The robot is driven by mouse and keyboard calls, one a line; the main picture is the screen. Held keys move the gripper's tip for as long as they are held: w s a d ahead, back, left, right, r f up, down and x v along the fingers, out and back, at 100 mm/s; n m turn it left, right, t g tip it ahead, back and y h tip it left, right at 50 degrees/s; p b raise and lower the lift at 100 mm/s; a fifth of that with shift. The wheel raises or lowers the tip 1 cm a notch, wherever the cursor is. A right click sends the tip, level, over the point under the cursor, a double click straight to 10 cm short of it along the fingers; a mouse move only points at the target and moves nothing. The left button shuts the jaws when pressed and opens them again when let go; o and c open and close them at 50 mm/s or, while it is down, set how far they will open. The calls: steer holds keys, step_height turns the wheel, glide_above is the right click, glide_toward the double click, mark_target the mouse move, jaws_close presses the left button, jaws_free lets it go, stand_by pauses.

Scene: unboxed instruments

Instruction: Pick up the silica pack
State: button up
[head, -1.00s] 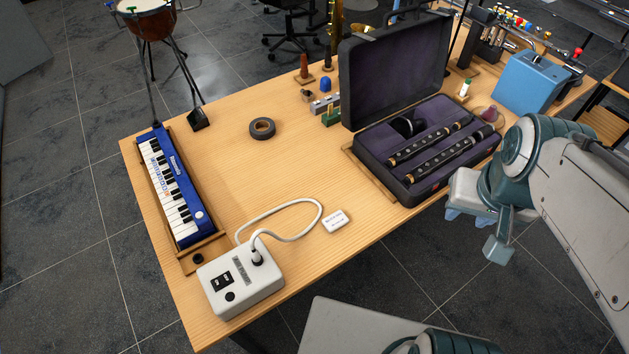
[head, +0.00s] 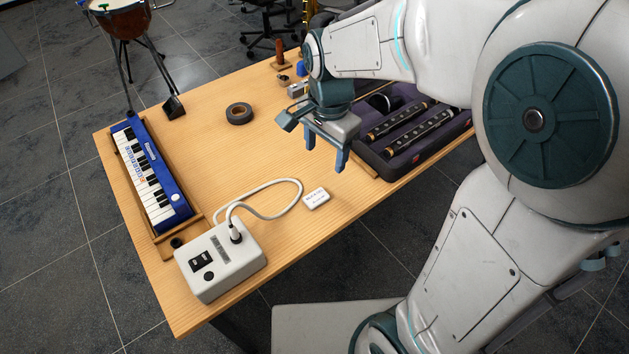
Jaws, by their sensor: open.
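The silica pack (head: 316,198) is a small white packet with dark print. It lies flat on the wooden table, near its front edge, just right of the white cable loop. My gripper (head: 326,157) is open and empty, with its two blue fingers pointing down. It is above the table, higher in the picture than the silica pack and slightly to its right. It does not touch the pack, and the pack is fully in view.
A white box (head: 221,262) with a plugged-in white cable (head: 272,184) stands left of the pack. An instrument case (head: 400,165) is behind my gripper.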

steer(key=w+a+f+m, duration=0.1)
steer(key=a+f, duration=0.1)
steer(key=b, duration=0.2)
glide_above(312, 199)
steer(key=shift+m, duration=0.3)
steer(key=f, duration=0.8)
steer(key=shift+w+d+f, duration=0.15)
steer(key=shift+w+f, duration=0.05)
steer(key=shift+w, duration=0.15)
steer(key=f, duration=0.2)
steer(key=s+f, duration=0.1)
steer(key=f, duration=0.1)
steer(key=shift+f, duration=0.35)
steer(key=shift+w+f, duration=0.1)
steer(key=shift+f, duration=0.25)
steer(key=shift+c, duration=0.3)
steer(key=c, duration=1)
